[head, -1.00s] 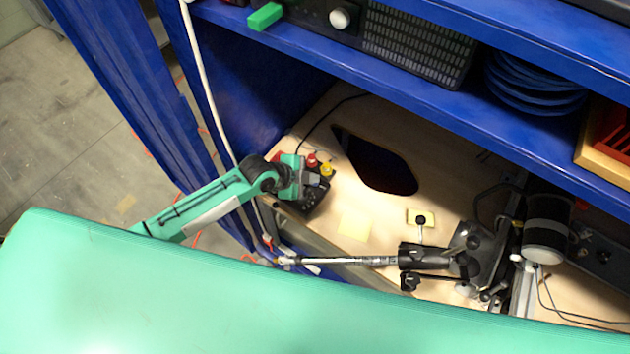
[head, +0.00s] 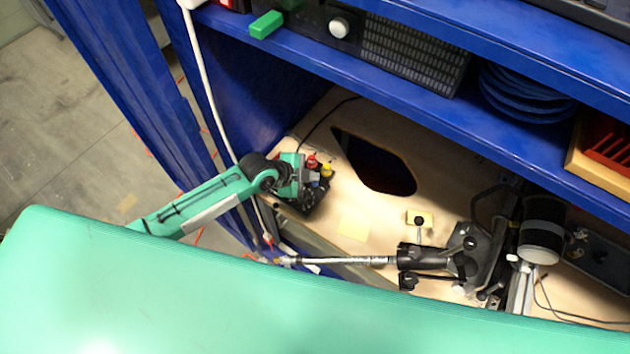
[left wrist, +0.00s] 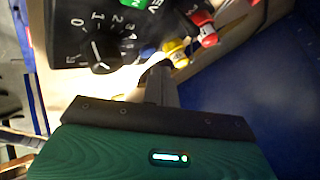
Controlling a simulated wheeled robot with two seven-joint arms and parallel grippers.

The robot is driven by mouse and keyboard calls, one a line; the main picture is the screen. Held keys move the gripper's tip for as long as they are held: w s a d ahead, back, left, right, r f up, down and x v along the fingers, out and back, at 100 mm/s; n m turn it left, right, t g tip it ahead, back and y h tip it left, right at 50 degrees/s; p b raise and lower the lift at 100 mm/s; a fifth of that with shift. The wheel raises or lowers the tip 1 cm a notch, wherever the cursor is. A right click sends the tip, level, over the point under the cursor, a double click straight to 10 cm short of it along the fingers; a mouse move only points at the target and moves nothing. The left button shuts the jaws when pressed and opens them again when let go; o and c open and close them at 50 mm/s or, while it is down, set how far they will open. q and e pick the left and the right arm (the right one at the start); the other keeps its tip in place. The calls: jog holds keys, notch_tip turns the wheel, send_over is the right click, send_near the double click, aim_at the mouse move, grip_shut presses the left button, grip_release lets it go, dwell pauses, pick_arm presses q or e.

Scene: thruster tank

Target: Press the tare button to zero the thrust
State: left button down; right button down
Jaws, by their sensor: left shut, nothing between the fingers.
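My left gripper (head: 298,182) is at the black control box (head: 305,203) at the left end of the wooden bench, with its fingertips largely hidden in the head view. In the left wrist view its shut, empty fingers (left wrist: 161,78) point at the box's edge, beside the yellow plug. I cannot make out a tare button. My right gripper is not in view.
A dark opening (head: 374,162) lies in the bench right of the box. A black motor-like unit with a silver shaft (head: 340,260) lies further right. A blue shelf (head: 420,90) overhangs the back. A blue side wall (head: 245,80) stands behind the box.

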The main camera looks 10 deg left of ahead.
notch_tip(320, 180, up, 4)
jog(key=p, duration=0.4)
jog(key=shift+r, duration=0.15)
dwell(0.7)
